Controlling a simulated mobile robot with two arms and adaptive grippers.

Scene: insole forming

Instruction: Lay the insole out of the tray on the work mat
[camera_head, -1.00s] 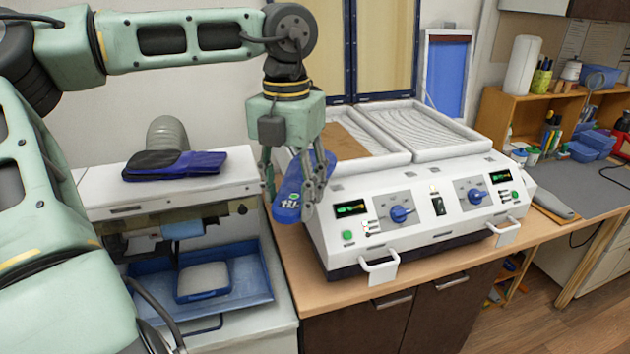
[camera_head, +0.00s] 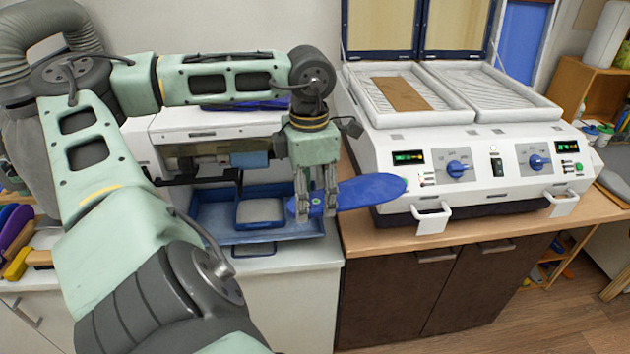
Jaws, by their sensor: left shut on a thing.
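My left gripper (camera_head: 316,207) is shut on a blue insole (camera_head: 370,190). The insole is held across the fingers, with its longer part reaching right, in front of the white machine's left corner. The fingers hide part of its left end. A blue tray (camera_head: 222,236) stands at the left below the gripper, with a pale block in it; the arm hides part of the tray. I cannot make out a work mat for certain. My right gripper is not in view.
A white two-bed machine (camera_head: 470,170) with knobs and front handles (camera_head: 430,220) stands on the wooden counter (camera_head: 480,226). A brown sheet (camera_head: 402,94) lies in its left bed. Its right bed looks empty. Coloured items (camera_head: 15,235) lie at the far left.

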